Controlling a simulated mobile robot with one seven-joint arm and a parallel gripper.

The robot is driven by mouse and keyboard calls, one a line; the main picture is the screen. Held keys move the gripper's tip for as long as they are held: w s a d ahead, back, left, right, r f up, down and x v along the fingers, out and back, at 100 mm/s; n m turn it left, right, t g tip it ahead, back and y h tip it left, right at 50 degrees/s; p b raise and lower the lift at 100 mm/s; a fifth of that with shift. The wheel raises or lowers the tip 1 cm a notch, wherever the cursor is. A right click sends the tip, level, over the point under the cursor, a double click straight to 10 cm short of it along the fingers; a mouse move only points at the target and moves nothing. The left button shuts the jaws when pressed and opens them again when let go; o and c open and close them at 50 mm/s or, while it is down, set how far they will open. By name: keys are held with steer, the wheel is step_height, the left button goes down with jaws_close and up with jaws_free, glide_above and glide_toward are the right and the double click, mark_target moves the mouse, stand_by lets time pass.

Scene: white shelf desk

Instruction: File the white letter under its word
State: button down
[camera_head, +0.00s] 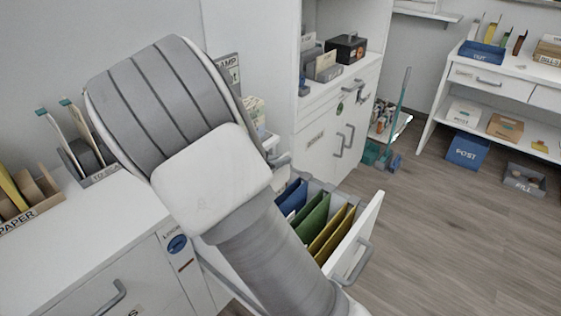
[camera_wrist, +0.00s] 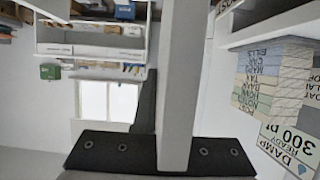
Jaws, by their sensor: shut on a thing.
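The head view shows an open drawer (camera_head: 371,226) with blue (camera_head: 292,200), green (camera_head: 311,219) and yellow (camera_head: 333,232) hanging files. My own arm covers part of the drawer and hides my gripper in that view. In the wrist view my gripper (camera_wrist: 172,155) shows as dark pads at the bottom. It is shut on a pale grey strip (camera_wrist: 178,75) that runs up the picture. I cannot tell from its look whether this strip is the white letter seen edge-on. No writing shows on it.
The "PAPER" holder (camera_head: 32,203) stands on the left white counter (camera_head: 75,235). A white cabinet (camera_head: 315,145) with a black box (camera_head: 346,48) stands behind the drawer.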

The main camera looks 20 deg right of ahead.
mark_target(289, 171)
steer(key=shift+f+b, duration=2.35)
steer(key=shift+b, duration=0.55)
steer(key=shift+f+b, duration=0.4)
steer(key=shift+f, duration=1.45)
steer(key=c, duration=0.9)
jaws_free()
steer(key=p+v, duration=0.4)
steer(key=v, duration=1.3)
steer(key=shift+a, duration=0.2)
steer(key=shift+s+d+r, duration=0.1)
